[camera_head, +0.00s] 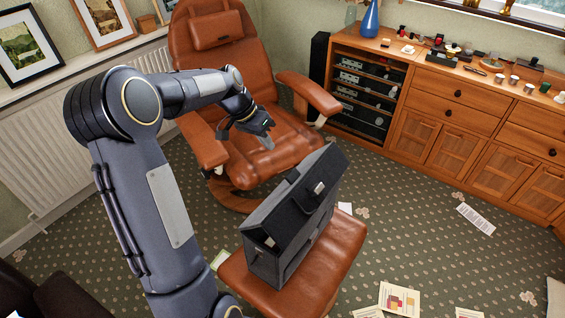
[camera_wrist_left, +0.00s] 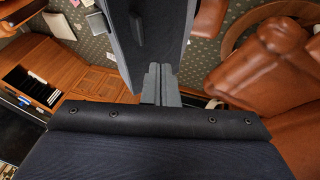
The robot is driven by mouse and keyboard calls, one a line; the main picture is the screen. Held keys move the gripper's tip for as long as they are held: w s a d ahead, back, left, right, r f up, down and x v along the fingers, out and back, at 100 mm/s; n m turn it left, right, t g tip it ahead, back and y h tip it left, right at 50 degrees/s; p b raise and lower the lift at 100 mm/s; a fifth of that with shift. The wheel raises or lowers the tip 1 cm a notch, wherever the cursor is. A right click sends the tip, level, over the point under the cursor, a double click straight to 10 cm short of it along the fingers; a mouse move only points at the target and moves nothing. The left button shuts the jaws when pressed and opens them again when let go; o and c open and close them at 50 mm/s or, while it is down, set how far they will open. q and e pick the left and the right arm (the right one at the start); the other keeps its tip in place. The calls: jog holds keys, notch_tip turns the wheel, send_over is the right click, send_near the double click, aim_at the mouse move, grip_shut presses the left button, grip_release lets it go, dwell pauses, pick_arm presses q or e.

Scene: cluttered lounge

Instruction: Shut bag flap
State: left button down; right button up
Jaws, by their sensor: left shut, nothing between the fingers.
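A dark grey bag (camera_head: 270,262) stands upright on the brown leather footstool (camera_head: 345,250). Its flap (camera_head: 288,212) slopes out from the top like a roof, with a handle or clasp on it; its lower edge looks apart from the bag's front. My left gripper (camera_head: 268,138) is shut and empty, over the armchair seat behind the bag. In the left wrist view, the shut fingers (camera_wrist_left: 160,80) point towards a dark bag panel (camera_wrist_left: 152,35) with a light metal piece at its edge. Contact cannot be told. My right gripper is not in view.
A brown leather armchair (camera_head: 215,60) stands behind the footstool. A wooden cabinet (camera_head: 440,110) with small items on top lines the right wall. Papers (camera_head: 400,298) lie on the patterned carpet. A radiator (camera_head: 45,150) is at left. The carpet right of the footstool is mostly clear.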

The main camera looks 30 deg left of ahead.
pick_arm(q)
jog(key=w+d+f, duration=0.1)
jog(key=d+f, duration=0.3)
jog(key=f, duration=0.2)
jog(key=shift+d+f, duration=0.35)
jog(key=shift+f, duration=0.05)
jog(key=shift+d, duration=0.15)
